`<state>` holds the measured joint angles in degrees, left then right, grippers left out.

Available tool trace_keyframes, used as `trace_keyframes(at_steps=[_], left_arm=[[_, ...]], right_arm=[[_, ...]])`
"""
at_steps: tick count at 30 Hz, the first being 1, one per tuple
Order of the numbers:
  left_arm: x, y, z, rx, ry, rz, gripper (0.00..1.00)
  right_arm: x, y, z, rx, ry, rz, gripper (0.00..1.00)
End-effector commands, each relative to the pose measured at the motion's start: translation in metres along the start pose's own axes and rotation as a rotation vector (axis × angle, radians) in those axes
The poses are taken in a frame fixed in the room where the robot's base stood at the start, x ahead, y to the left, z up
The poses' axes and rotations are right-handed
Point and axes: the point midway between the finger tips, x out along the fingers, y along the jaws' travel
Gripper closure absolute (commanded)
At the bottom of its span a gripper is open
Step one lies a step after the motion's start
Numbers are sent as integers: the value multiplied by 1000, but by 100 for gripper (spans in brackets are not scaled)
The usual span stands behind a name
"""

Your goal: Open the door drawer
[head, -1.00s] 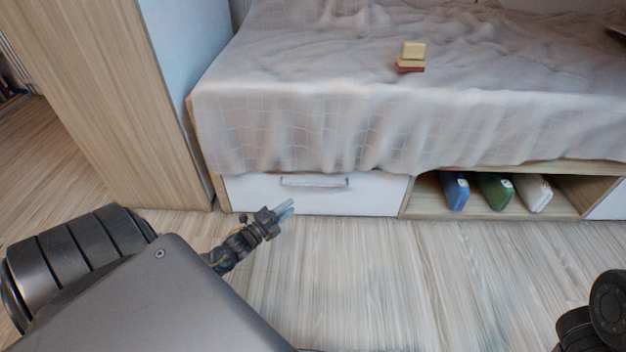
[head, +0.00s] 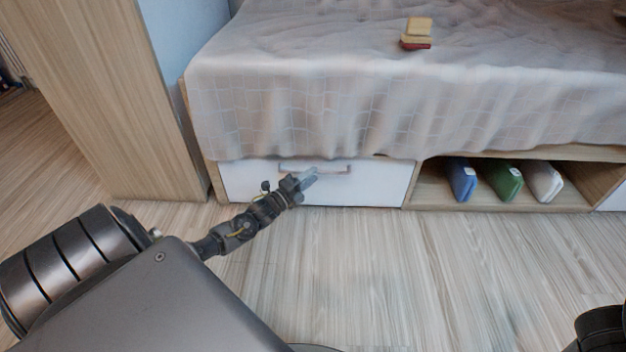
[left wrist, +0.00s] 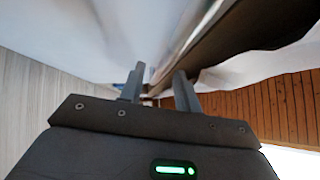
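The white drawer front (head: 380,190) sits under the left part of the bed and looks shut, flush with the frame. Its grey bar handle (head: 338,169) runs level near the top of the front. My left gripper (head: 309,178) is in front of the drawer, its fingertips overlapping the handle's middle in the head view. In the left wrist view the two fingers (left wrist: 159,88) stand apart, with a pale surface beyond them. I cannot tell whether the handle lies between them or is touched. My right gripper is out of view; only part of that arm shows at the lower right.
A draped cloth (head: 290,110) hangs to just above the drawer. An open cubby right of it holds a blue book (head: 461,180), a green one (head: 505,180) and a white one (head: 543,182). A wooden cabinet (head: 110,90) stands left. The floor (head: 400,270) ahead is clear.

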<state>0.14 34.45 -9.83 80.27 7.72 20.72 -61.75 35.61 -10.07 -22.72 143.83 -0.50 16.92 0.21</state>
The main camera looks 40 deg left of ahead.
Motion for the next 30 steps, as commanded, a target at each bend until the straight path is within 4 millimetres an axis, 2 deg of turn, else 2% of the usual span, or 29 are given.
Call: trace_keyframes(at_steps=[6, 14, 21, 30], left_arm=[[14, 0, 0, 0, 0, 0, 67], [15, 0, 0, -1, 0, 1, 67], [14, 0, 0, -1, 0, 1, 99], [14, 0, 0, -1, 0, 1, 100]], right_arm=[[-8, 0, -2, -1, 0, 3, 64], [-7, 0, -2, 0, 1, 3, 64], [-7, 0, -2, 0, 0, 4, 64], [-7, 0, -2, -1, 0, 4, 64]])
